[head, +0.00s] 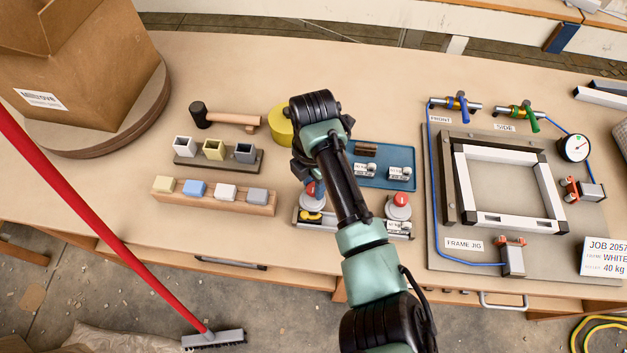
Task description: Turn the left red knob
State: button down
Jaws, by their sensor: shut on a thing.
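The left red knob (319,189) sits on a round grey base at the left end of a low grey panel. My forearm crosses in front and hides part of it. My gripper (310,183) points down at this knob and is shut on it, with the fingertips mostly hidden behind my arm. The right red knob (400,199) stands free on its own round base at the panel's right end.
A blue tray (376,181) with small labelled parts lies just behind the knobs. A mallet (225,117), small coloured cups (214,149) and a block rack (213,200) stand left. A frame jig (437,213) fills the right side.

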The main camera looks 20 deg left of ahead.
aim_at(313, 187)
jog(key=shift+a, duration=0.1)
jog(key=c, duration=0.5)
grip_release()
notch_tip(313, 187, up, 13)
jog(key=shift+r, duration=0.1)
dwell(0.6)
